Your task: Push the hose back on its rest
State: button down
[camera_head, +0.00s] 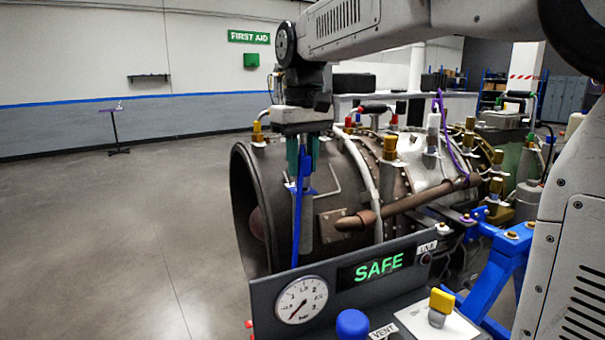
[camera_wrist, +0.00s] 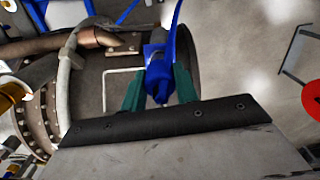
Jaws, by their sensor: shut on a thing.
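My gripper (camera_head: 303,158) points down in front of the turbine casing (camera_head: 345,175), its teal fingers shut on the blue hose end. The blue hose (camera_head: 297,225) runs down from between the fingers towards the gauge panel. In the wrist view my gripper (camera_wrist: 159,84) has one finger on each side of a blue fitting, and the blue hose (camera_wrist: 175,22) curves up from it. A grey cylindrical part shows just below the fingers in the head view. I cannot make out the hose's rest for certain.
A dark panel (camera_head: 342,318) with a gauge (camera_head: 301,299) and a lit SAFE display (camera_head: 380,268) stands in front. A blue knob (camera_head: 352,325) and a yellow-topped switch (camera_head: 441,305) are beside it. Brown pipes cross the turbine. Open floor lies to the left.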

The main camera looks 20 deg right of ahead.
aim_at(302, 156)
jog(key=shift+r, duration=0.3)
jog(key=shift+r, duration=1.45)
notch_tip(302, 156, up, 8)
